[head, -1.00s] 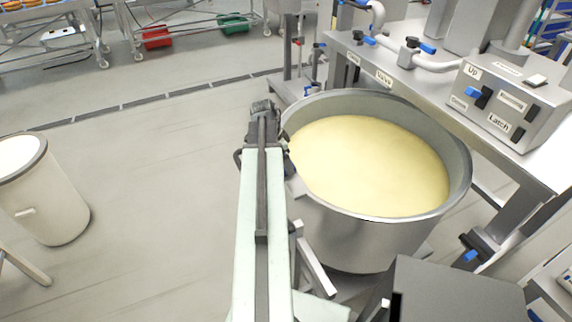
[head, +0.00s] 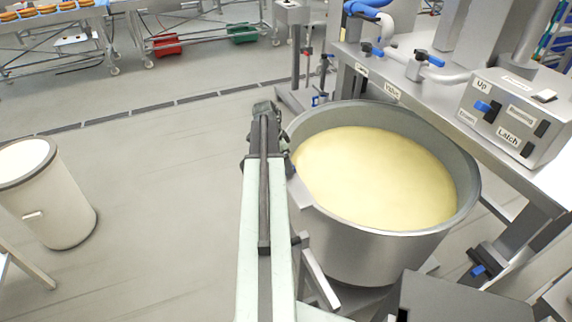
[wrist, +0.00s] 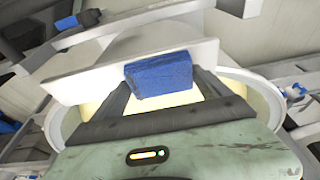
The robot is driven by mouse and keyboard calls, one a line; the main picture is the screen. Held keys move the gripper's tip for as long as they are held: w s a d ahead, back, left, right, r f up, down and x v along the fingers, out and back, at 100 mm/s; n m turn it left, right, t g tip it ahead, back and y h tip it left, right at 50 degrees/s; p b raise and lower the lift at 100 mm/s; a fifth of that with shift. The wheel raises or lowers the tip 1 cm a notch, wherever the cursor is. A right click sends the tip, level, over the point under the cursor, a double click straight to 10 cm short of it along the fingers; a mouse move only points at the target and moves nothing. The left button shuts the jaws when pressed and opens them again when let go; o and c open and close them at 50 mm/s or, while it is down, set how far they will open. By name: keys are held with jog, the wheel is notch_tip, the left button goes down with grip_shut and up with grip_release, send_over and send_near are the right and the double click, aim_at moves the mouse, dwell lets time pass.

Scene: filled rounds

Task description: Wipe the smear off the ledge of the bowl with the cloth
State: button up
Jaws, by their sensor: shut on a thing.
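The large steel bowl (head: 365,248) holds pale yellow dough (head: 375,175) and stands right of my arm in the head view. Its ledge (head: 300,196) is a grey plate on the near left of the rim. In the wrist view the pale ledge (wrist: 85,78) crosses in front of my gripper. The blue cloth (wrist: 158,75) is between the tips of my gripper (wrist: 163,88), which is shut on it. The cloth overlaps the ledge in view; I cannot tell whether it touches. I see no smear; the cloth may hide it. In the head view my arm hides the cloth.
A control box (head: 515,115) with switches and a steel frame with pipes (head: 440,70) stand right of and behind the bowl. A white bin (head: 55,210) stands at the left. The floor between bin and arm is clear.

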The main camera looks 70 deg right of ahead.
jog(key=shift+w+d, duration=0.45)
jog(key=shift+d, duration=0.1)
jog(key=shift+w+d+f, duration=0.1)
jog(key=shift+w+d, duration=1.05)
jog(key=shift+w, duration=0.05)
notch_tip(320, 180, up, 6)
jog(key=p, duration=0.5)
jog(key=shift+p, duration=0.35)
notch_tip(320, 180, up, 3)
jog(key=p, duration=0.3)
